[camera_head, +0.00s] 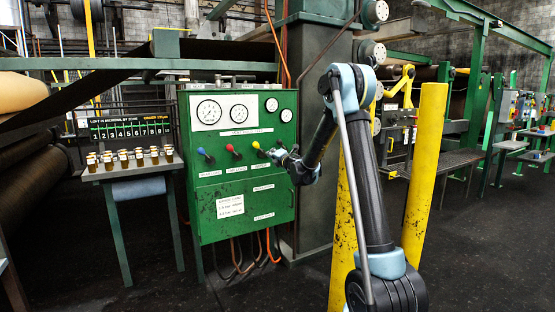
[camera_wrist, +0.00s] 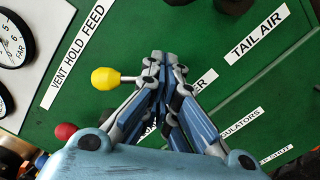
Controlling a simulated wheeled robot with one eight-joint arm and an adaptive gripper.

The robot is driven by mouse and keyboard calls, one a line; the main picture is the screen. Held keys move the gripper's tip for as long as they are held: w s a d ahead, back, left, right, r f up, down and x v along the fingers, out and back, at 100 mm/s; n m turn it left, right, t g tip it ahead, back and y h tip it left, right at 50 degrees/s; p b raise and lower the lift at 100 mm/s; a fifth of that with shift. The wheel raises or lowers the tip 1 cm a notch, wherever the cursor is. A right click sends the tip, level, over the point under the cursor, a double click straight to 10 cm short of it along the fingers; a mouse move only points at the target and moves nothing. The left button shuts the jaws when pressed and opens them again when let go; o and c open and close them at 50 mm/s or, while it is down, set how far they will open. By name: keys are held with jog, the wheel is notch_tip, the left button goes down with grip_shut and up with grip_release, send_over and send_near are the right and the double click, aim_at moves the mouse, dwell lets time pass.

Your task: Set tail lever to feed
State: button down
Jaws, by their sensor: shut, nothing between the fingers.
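The green control panel (camera_head: 240,190) carries a row of levers with a blue knob (camera_head: 201,151), a red knob (camera_head: 229,147) and a yellow knob (camera_head: 256,145). My gripper (camera_head: 278,156) is at the row's right end, its fingers shut and empty. In the wrist view my fingertips (camera_wrist: 161,58) are just right of the yellow knob (camera_wrist: 107,78); its metal stem runs behind or against them, and I cannot tell if they touch. The "TAIL AIR" label (camera_wrist: 257,33) is to their upper right. I cannot make out the tail lever clearly; my gripper may hide it.
Dial gauges (camera_head: 209,112) sit above the levers, with a "VENT HOLD FEED" label (camera_wrist: 77,57) between. A table (camera_head: 128,170) with several small jars stands left of the panel. Yellow posts (camera_head: 424,170) stand close to my arm on the right. Hoses (camera_head: 262,245) hang below the panel.

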aim_at(282, 145)
jog(key=shift+w+d+r, duration=0.25)
jog(key=shift+w+r, duration=0.1)
jog(key=shift+w, duration=0.3)
jog(key=shift+w+d+r, duration=0.25)
jog(key=shift+w+r, duration=0.05)
jog(key=shift+w, duration=0.35)
jog(key=shift+w+d+r, duration=0.25)
jog(key=shift+w+r, duration=0.1)
jog(key=shift+w, duration=0.3)
